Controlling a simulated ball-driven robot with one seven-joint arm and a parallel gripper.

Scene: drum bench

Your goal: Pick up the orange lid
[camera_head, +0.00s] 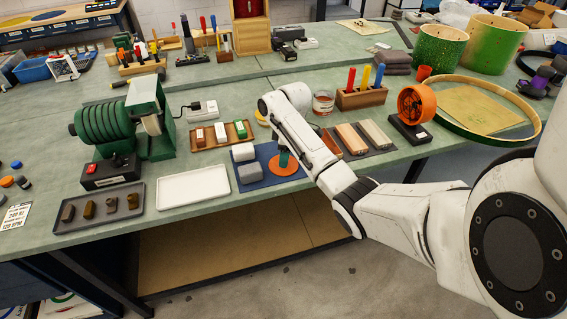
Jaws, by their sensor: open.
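My white arm reaches in from the right and covers the right side of the disc and mat. My gripper's fingertips do not show; they seem hidden behind my arm, so their distance from the disc is unclear.
A white tray (193,188) and a dark tray of small parts (98,207) lie further left. A wooden block with coloured tools (361,97), an orange round device (417,104) and a large hoop (472,135) stand right.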

